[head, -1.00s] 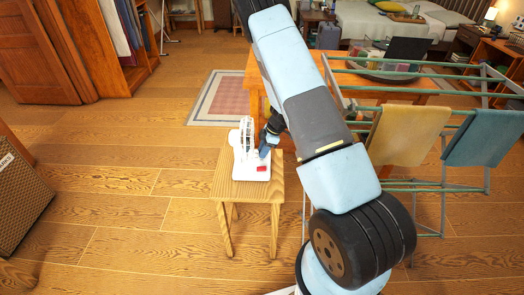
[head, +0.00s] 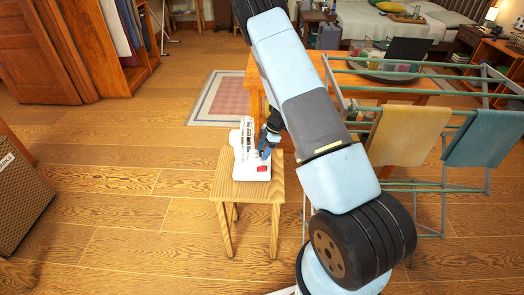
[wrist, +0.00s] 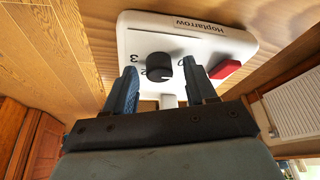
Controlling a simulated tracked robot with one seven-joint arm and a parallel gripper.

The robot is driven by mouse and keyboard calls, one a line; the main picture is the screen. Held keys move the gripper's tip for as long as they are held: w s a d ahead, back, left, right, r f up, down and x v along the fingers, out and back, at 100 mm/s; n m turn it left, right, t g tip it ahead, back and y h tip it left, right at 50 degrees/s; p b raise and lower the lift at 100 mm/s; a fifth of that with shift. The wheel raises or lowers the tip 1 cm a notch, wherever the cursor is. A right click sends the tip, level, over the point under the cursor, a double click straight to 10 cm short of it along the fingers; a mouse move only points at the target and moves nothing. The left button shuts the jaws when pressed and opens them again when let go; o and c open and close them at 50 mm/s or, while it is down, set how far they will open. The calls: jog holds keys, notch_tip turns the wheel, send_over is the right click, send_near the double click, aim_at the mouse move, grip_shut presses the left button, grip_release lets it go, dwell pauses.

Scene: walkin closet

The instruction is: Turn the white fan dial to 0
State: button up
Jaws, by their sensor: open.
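The white fan (head: 241,160) stands on a small wooden stool in the head view. In the wrist view its white control panel (wrist: 195,40) carries a black dial (wrist: 159,66) and a red switch (wrist: 225,68). The numbers 3, 2 and 0 show around the dial, with 2 partly covered beside it. The dial's exact pointing is hard to read. My gripper (wrist: 161,72) is open, with one finger on each side of the dial in this view; contact is not visible. In the head view my gripper (head: 265,150) is at the fan's right side, above its base.
The stool (head: 238,188) has a small bare top around the fan. A drying rack with a yellow towel (head: 408,134) and a teal towel (head: 487,137) stands to the right. A table (head: 400,98) is behind. Open floor (head: 130,190) lies left of the stool.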

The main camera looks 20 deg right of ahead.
jog(key=v, duration=1.3)
jog(key=shift+r, duration=0.3)
jog(key=shift+w, duration=0.1)
